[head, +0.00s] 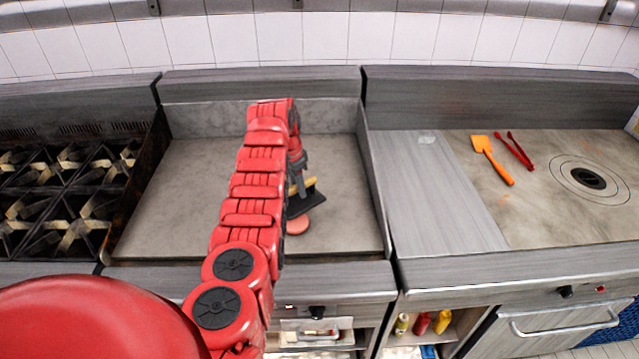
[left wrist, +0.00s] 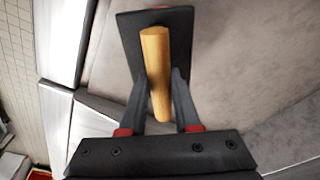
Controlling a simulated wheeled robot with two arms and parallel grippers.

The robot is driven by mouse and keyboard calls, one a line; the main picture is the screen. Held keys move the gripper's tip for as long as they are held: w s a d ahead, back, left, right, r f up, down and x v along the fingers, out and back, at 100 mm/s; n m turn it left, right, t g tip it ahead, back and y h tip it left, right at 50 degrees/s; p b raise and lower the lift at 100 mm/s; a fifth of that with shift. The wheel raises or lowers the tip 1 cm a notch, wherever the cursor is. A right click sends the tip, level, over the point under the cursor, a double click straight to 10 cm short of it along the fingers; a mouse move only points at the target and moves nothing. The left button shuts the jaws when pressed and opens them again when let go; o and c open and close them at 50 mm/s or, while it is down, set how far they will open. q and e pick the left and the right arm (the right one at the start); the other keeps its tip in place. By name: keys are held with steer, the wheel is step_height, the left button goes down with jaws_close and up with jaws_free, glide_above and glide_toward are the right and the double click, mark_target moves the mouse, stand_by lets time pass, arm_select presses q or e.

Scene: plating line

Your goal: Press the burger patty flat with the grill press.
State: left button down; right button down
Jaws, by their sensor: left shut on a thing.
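The grill press has a black rectangular plate (head: 307,201) and a wooden handle (left wrist: 156,70). My left gripper (left wrist: 157,98) is shut on the wooden handle. In the head view my left gripper (head: 298,180) is over the griddle, partly hidden by my red arm. The pinkish round patty (head: 298,225) lies on the griddle just in front of and partly under the press plate. Whether the plate touches the patty cannot be told. In the left wrist view only a small reddish bit shows past the plate's far edge. My right gripper is in neither view.
The flat griddle (head: 180,200) has raised walls at the back and sides. Gas burners (head: 70,190) stand left. At right, an orange spatula (head: 490,158) and red tongs (head: 520,150) lie on another cooktop. Bottles (head: 422,322) stand on a shelf below.

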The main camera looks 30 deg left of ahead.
mark_target(293, 200)
arm_select(q)
steer(key=shift+s+a, duration=0.35)
steer(key=shift+a, duration=0.35)
steer(key=shift+f, duration=0.95)
steer(key=shift+f+b, duration=0.8)
steer(key=shift+f, duration=1.65)
steer(key=shift+f+b, duration=0.55)
steer(key=shift+f, duration=0.05)
steer(key=shift+s+d+f, duration=0.15)
steer(key=shift+s+f, duration=0.2)
steer(key=shift+s, duration=0.05)
stand_by(0.6)
steer(key=shift+r, duration=0.15)
